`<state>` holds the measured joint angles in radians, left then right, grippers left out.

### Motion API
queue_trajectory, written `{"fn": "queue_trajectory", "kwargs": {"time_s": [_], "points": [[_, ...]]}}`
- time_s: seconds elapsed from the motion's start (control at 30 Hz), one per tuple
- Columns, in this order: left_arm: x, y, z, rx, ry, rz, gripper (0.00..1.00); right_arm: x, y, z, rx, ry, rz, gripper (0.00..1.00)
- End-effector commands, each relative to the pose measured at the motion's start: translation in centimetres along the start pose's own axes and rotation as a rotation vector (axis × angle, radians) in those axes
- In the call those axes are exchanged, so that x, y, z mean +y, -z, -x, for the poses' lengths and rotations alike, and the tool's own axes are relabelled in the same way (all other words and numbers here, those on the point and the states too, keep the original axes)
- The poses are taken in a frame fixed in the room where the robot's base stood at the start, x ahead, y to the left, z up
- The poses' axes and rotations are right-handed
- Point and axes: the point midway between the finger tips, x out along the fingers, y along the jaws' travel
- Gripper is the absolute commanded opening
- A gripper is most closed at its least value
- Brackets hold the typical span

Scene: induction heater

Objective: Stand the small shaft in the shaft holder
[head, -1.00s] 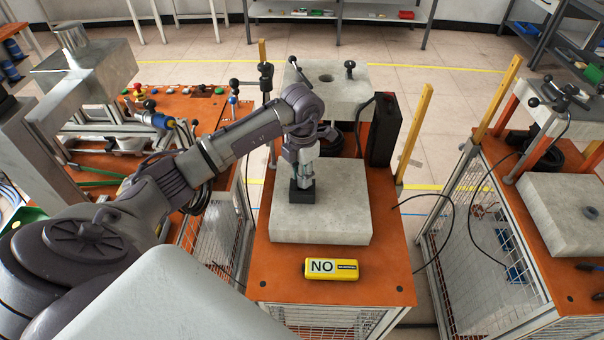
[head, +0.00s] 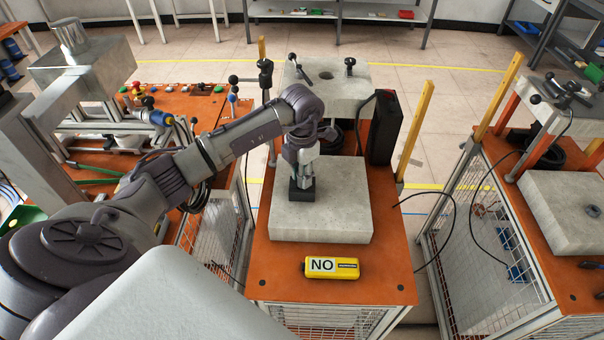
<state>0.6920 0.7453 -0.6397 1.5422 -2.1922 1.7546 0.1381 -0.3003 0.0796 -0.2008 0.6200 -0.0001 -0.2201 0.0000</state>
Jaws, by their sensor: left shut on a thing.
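My left gripper (head: 303,178) points down over the grey stone slab on the middle table. It is shut on the small shaft, which is mostly hidden between the fingers. The shaft holder, a small black block (head: 302,194), sits on the slab directly below the fingertips. The gripper is at the top of the block; I cannot tell whether the shaft is inside it. My right gripper is not in view.
The grey slab (head: 345,215) is bare around the black block. A yellow "NO" sign (head: 331,267) lies in front. Behind stand a raised stone block (head: 330,85) and a black box (head: 384,128). A yellow post (head: 425,120) rises at the right.

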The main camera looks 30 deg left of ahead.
Motion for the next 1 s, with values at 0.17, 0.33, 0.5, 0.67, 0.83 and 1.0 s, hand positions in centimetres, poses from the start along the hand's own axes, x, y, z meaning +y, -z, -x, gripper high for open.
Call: {"fn": "queue_trajectory", "kwargs": {"time_s": [0.17,0.33,0.5,0.67,0.83,1.0], "points": [[0.0,0.0,-0.5,-0.001,0.0,0.0,0.0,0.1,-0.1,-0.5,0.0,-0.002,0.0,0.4],[0.0,0.0,-0.9,-0.001,0.0,0.001,0.0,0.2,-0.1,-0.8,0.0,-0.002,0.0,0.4],[0.0,0.0,-1.3,-0.001,0.0,0.001,0.0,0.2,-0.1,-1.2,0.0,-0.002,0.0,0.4],[0.0,0.0,-1.5,0.0,0.0,0.001,0.4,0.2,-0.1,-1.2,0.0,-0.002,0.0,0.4],[0.0,0.1,-1.6,0.002,0.0,0.0,0.58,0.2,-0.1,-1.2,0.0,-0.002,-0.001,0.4],[0.0,0.1,-1.6,0.002,0.0,0.0,0.58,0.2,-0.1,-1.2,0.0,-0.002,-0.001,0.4]]}}
